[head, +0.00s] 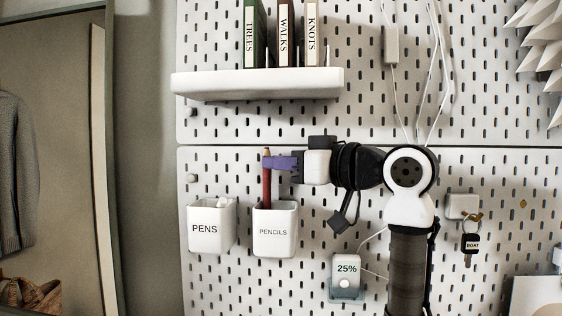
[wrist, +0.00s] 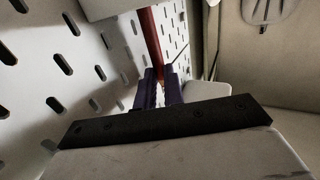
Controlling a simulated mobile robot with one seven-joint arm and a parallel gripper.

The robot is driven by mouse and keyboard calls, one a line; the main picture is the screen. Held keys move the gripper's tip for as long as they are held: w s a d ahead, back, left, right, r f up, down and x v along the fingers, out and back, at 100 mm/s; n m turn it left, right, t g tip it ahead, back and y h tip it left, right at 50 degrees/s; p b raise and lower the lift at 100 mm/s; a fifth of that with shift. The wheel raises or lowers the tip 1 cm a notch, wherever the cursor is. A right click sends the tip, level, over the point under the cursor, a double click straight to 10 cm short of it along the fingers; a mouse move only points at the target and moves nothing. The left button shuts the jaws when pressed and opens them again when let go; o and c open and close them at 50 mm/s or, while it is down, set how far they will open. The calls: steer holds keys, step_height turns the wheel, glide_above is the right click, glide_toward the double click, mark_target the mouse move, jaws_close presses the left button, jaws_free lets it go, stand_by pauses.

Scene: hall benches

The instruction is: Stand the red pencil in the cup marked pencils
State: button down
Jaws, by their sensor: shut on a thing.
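The red pencil (head: 267,185) is upright in the head view, with its lower part behind the front rim of the white cup marked PENCILS (head: 275,242). Its lower end is hidden, so I cannot tell whether it touches the cup's bottom. My gripper (head: 268,163), with purple fingers, is shut on the pencil near its upper end, above the cup. In the wrist view the gripper (wrist: 160,85) holds the red pencil (wrist: 151,40) between its purple fingers.
A white cup marked PENS (head: 211,235) hangs just left, with a pale item in it. A white shelf (head: 257,84) with several books is above my gripper. A small 25% device (head: 346,268) and keys (head: 470,243) hang to the right on the pegboard.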

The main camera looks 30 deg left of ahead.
steer(key=c, duration=1.4)
jaws_free()
steer(key=shift+s+r, duration=0.1)
steer(key=shift+c, duration=0.2)
steer(key=shift+d, duration=0.1)
steer(key=d+b, duration=0.4)
steer(key=d, duration=0.9)
steer(key=shift+s+d, duration=0.3)
steer(key=shift+d, duration=0.05)
